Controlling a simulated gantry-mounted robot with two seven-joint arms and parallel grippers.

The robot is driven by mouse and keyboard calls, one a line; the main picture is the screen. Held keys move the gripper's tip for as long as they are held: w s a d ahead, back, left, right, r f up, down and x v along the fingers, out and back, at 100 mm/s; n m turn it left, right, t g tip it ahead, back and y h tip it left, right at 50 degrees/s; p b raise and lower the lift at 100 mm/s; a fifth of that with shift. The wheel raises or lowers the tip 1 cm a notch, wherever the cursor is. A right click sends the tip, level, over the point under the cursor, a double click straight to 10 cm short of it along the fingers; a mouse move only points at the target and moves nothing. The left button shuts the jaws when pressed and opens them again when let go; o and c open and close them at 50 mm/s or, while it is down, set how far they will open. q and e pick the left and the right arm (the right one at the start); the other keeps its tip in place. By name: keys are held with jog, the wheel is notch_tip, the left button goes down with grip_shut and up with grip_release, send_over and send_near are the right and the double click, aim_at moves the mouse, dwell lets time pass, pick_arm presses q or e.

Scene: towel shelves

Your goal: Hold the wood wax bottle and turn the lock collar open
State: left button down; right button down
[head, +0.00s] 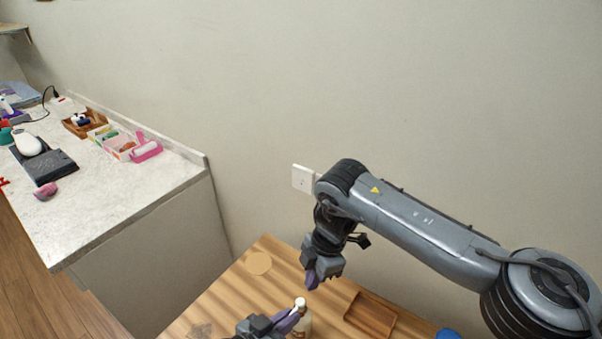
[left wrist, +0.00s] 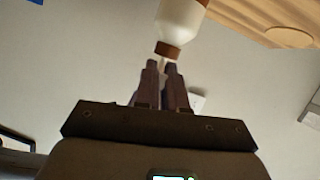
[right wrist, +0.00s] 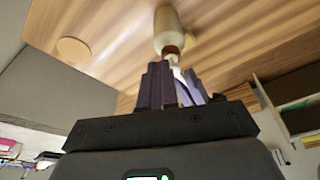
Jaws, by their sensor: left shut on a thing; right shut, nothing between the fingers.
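The wood wax bottle (head: 306,325) is pale, with a white top, near the front edge of the head view. The left wrist view shows its white body (left wrist: 182,18) and brown lock collar (left wrist: 168,49). My left gripper (head: 296,314) is shut on the bottle at its top end, by the narrow white part beyond the collar. My right gripper (head: 311,284) is shut and empty, above and behind the bottle in the head view. In the right wrist view the bottle (right wrist: 168,20) and its collar (right wrist: 171,42) lie beyond my fingertips, with the white spout partly hidden.
The striped wooden table (head: 235,290) holds a round tan disc (head: 258,263) at left and a brown wooden tray (head: 370,316) at right. A blue object (head: 447,334) is at the front edge. A pale counter (head: 110,200) with several items stands left. A wall rises behind.

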aim_at(306, 312)
dwell(0.4)
jog(key=s+a+m, duration=0.1)
jog(key=m, duration=0.1)
jog(key=s+a+r+m+t+y, duration=0.1)
jog(key=m, duration=0.1)
jog(key=shift+s+a+r+m, duration=0.1)
jog(key=shift+a+r+m, duration=0.1)
jog(key=shift+m, duration=0.2)
jog(key=d+f, duration=0.1)
jog(key=s+d+f+m+y, duration=0.1)
jog(key=f, duration=0.1)
jog(key=d+f+y, duration=0.1)
jog(key=shift+s+d+f, duration=0.3)
jog(key=shift+d+f, duration=0.05)
jog(key=shift+f, duration=1.35)
jog(key=shift+a, duration=0.2)
